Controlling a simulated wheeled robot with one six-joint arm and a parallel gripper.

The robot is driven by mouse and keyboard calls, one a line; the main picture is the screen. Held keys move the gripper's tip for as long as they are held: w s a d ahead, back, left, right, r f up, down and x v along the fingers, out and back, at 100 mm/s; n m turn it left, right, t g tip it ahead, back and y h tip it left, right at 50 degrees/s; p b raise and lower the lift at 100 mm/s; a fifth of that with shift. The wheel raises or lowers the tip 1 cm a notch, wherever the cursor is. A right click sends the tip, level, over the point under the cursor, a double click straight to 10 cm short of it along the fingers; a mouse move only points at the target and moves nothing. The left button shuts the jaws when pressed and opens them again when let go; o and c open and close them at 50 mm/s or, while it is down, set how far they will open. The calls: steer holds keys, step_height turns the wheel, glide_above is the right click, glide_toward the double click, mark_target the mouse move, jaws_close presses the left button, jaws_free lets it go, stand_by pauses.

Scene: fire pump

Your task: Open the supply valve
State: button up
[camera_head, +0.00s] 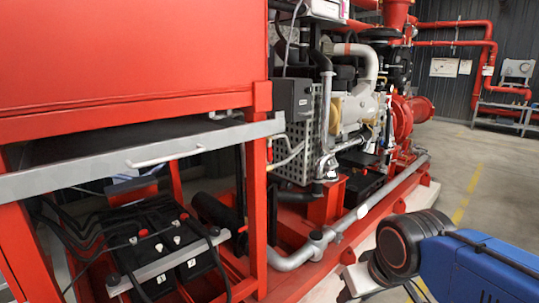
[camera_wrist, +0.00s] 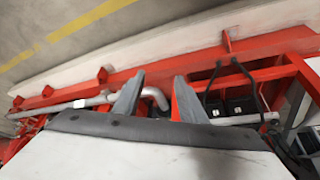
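No part is clearly recognisable as the supply valve, and I cannot tell which fitting it is. A thin pale handle-like bar (camera_head: 165,157) lies along the grey rail (camera_head: 60,178) of the red frame in the head view. A grey pipe (camera_head: 345,220) with a joint runs low along the red base. My gripper (camera_wrist: 159,76) is open in the wrist view, its two grey fingers apart with nothing held between them. In the head view it is partly visible at the bottom right (camera_head: 352,283), apart from the pump set and to the right of the grey pipe.
Black batteries (camera_head: 160,250) with cables sit in the lower red frame. The engine (camera_head: 355,108) and red pump (camera_head: 405,115) stand behind. The red base with its pale plinth (camera_head: 418,200) edges the concrete floor (camera_head: 490,190), which is open on the right.

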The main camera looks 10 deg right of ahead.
steer(key=shift+n+t, duration=0.6)
steer(key=w, duration=0.2)
steer(key=w+r, duration=0.1)
steer(key=w, duration=0.1)
steer(key=shift+d, duration=0.35)
jaws_close()
steer(key=w+r+n+t, duration=0.3)
steer(key=w+n, duration=0.1)
steer(key=w, duration=0.5)
steer(key=w+r+n+t, duration=0.2)
steer(key=w+r+n, duration=0.1)
steer(key=w, duration=0.6)
steer(key=w+a+r+n+t+y, duration=0.2)
steer(key=w+a+r+n+t, duration=0.1)
steer(key=w+n, duration=0.3)
steer(key=w+a+r+n+t+y, duration=0.3)
steer(key=w+n, duration=0.3)
steer(key=w, duration=0.3)
steer(key=shift+w+a+r+n, duration=0.3)
steer(key=shift+r+n, duration=0.1)
steer(key=shift+r, duration=0.4)
